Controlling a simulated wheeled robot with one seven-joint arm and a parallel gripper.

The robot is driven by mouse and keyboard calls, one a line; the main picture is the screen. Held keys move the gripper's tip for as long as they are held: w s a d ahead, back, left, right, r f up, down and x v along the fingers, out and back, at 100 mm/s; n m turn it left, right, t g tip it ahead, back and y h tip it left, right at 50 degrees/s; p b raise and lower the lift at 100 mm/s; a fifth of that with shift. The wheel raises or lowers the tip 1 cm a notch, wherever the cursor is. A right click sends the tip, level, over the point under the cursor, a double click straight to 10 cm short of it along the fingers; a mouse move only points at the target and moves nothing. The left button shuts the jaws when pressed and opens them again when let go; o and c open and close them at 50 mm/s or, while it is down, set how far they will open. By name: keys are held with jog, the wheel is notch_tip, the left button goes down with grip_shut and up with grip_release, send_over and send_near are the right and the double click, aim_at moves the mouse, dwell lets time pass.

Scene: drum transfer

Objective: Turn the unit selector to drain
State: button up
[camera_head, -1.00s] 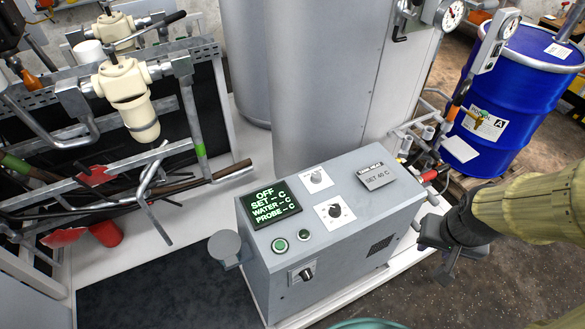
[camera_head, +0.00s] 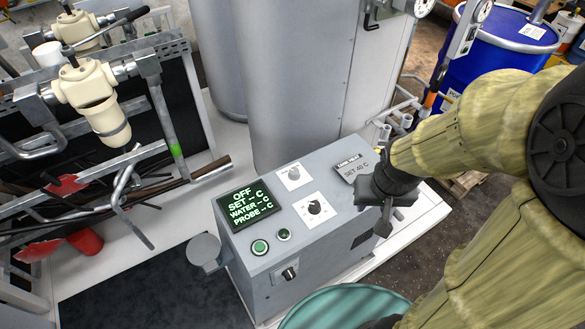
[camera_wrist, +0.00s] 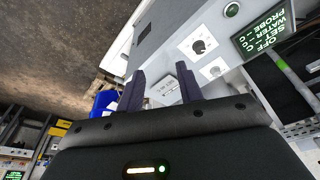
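The grey control unit (camera_head: 330,240) stands with its display (camera_head: 245,206) reading OFF, SET, WATER and PROBE. A black dial knob on a white plate (camera_head: 314,207) and a pale knob on a white plate (camera_head: 293,173) are on its top. A black selector knob (camera_head: 290,273) is on its front face. The labels around the knobs are too small to read. My gripper (camera_head: 385,198) is over the right end of the unit, apart from the knobs. In the wrist view its fingers (camera_wrist: 160,76) are apart and empty, with the dial knob (camera_wrist: 199,46) beyond them.
A SET 40 C plate (camera_head: 354,168) is on the unit's top beside my gripper. A green button (camera_head: 260,247) sits near the display. A teal drum rim (camera_head: 345,306) is in front. A blue drum (camera_head: 490,65) stands behind, and a pipe rack (camera_head: 110,110) is at left.

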jog(key=o, duration=0.3)
jog(key=shift+w, duration=0.1)
jog(key=shift+o, duration=0.3)
jog(key=shift+w+a, duration=0.1)
jog(key=shift+w, duration=0.2)
jog(key=n+g+b, duration=0.2)
jog(key=n+g, duration=0.1)
jog(key=n, duration=0.7)
send_over(294, 170)
jog(key=f, duration=0.5)
jog(key=shift+w+d+f, duration=0.15)
jog(key=shift+d+f, duration=0.05)
jog(key=shift+d, duration=0.05)
jog(key=shift+f, duration=0.1)
jog(key=f+p, duration=0.1)
jog(key=f, duration=0.4)
jog(key=f+p, duration=0.1)
jog(key=f, duration=0.5)
jog(key=f+p, duration=0.1)
jog(key=f, duration=0.5)
jog(key=shift+s+a+f+p, duration=0.1)
jog(key=shift+s+a+p, duration=0.05)
jog(key=shift+s+p, duration=0.15)
